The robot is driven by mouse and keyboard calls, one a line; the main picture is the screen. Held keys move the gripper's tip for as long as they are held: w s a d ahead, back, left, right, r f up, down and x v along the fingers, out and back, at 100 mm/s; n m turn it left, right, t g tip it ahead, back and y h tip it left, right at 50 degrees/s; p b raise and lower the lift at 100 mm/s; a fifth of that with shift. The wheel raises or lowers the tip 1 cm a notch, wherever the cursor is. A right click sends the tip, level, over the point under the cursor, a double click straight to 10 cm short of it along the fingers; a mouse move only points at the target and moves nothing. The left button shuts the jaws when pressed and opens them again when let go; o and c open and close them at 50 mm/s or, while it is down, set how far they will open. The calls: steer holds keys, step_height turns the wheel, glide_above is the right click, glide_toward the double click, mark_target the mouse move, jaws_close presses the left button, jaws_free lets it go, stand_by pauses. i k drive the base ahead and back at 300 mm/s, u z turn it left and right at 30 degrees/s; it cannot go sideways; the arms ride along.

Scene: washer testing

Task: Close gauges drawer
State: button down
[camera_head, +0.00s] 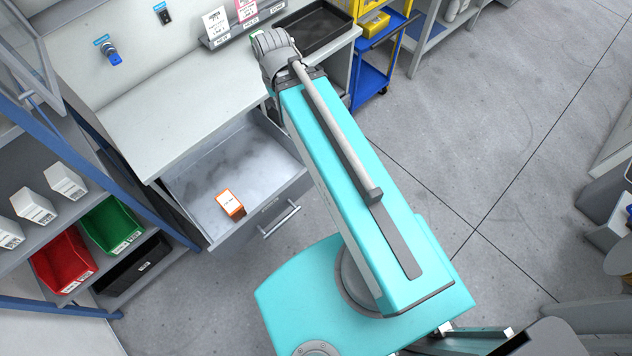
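The drawer (195,184) under the grey workbench is pulled open. It is grey inside and holds a small orange and white box (231,204) near its front. Its bar handle (280,219) is on the front panel, facing the lower right. My turquoise arm reaches up across the picture, its far end beside the bench's right part. My gripper's fingers are hidden behind the arm, so I cannot see whether they are open or touch anything. No label on the drawer is readable.
The worktop (165,112) has a clear surface, with a black tray (312,28) and sign cards at its back right. A shelf with a red bin (62,262) and a green bin (111,226) stands at left. A blue cart (368,82) stands beyond.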

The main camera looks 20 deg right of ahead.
mark_target(251, 157)
steer(key=k, duration=2.35)
steer(key=u, duration=0.5)
steer(key=i, duration=1)
